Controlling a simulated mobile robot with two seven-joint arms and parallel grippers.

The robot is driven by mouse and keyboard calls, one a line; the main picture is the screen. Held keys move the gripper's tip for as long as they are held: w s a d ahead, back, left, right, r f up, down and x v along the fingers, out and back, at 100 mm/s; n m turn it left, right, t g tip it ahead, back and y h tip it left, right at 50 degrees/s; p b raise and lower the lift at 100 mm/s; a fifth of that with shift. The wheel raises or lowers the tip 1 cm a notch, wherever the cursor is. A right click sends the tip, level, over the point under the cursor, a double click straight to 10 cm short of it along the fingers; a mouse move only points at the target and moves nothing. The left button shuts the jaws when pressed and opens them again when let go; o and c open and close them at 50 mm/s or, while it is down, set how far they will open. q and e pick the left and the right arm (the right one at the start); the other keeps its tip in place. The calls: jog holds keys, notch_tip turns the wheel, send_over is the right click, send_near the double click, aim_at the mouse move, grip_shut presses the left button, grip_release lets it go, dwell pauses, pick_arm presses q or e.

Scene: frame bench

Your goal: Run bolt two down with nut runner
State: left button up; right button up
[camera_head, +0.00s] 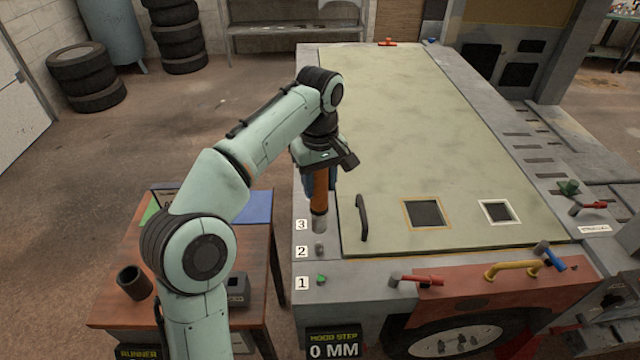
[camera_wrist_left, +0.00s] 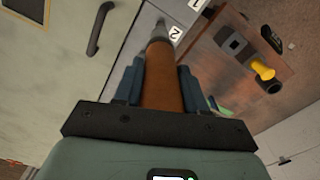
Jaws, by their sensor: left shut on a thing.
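My left gripper (camera_head: 316,176) is shut on the nut runner (camera_head: 320,190), an orange-brown tool with a grey socket end pointing down. The runner also shows between the blue fingers in the left wrist view (camera_wrist_left: 164,82). In the head view its socket end is beside label 3 (camera_head: 301,225), behind bolt two (camera_head: 320,248). Bolt two is a small grey stud beside label 2 (camera_head: 301,252) and stands clear of the socket in this view. Bolt one (camera_head: 321,280), with green on it, is beside label 1 (camera_head: 302,283). Any bolt at label 3 is hidden. My right gripper is out of view.
A pale green panel with a dark handle (camera_head: 362,218) lies right of the bolts. A red-handled lever (camera_head: 415,280) is at the front. A display (camera_head: 334,345) reads "0 MM". A wooden table (camera_head: 117,310) with a dark cup (camera_head: 134,282) stands left.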

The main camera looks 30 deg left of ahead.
aim_at(319, 210)
pick_arm(q)
jog(key=shift+s+f+b, duration=0.1)
jog(key=shift+f+b, duration=0.95)
jog(key=shift+f, duration=2.2)
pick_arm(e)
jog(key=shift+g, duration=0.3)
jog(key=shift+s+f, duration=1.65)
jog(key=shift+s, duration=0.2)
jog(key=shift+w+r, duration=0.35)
pick_arm(q)
jog(key=shift+f, duration=0.9)
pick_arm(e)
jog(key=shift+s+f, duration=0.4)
pick_arm(q)
jog(key=shift+f, duration=0.1)
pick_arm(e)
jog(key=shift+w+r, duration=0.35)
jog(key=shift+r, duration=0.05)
